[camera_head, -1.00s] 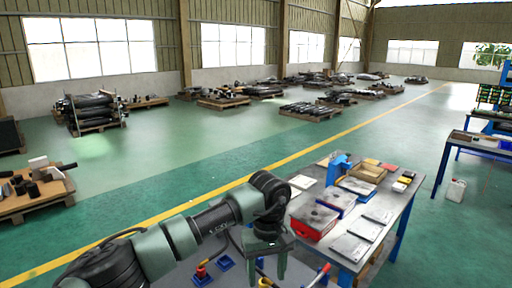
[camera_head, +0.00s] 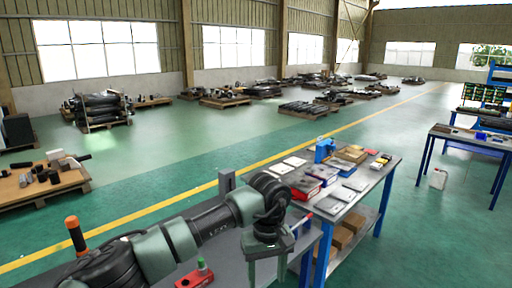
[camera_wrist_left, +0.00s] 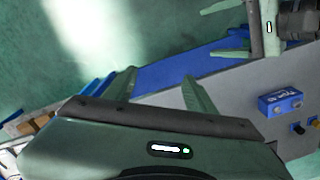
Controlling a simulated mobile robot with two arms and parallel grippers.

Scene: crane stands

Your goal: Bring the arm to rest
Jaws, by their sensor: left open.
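My left gripper (camera_head: 267,268) hangs from the green and black left arm, in front of the grey table, with its fingers pointing down. In the left wrist view its two green fingers (camera_wrist_left: 160,92) are apart with nothing between them. Another green gripper, my right one (camera_wrist_left: 226,30), shows at the upper right of the wrist view, its fingers apart and empty. It is not seen in the head view. On the grey table (camera_head: 222,250) are a red block with a green knob (camera_head: 196,275) and a black handle with an orange top (camera_head: 75,233).
A blue box (camera_wrist_left: 281,102) lies on the grey surface in the wrist view. A workbench (camera_head: 378,180) with boxes and trays stands beyond the gripper at right. Another bench (camera_head: 470,140) stands farther right.

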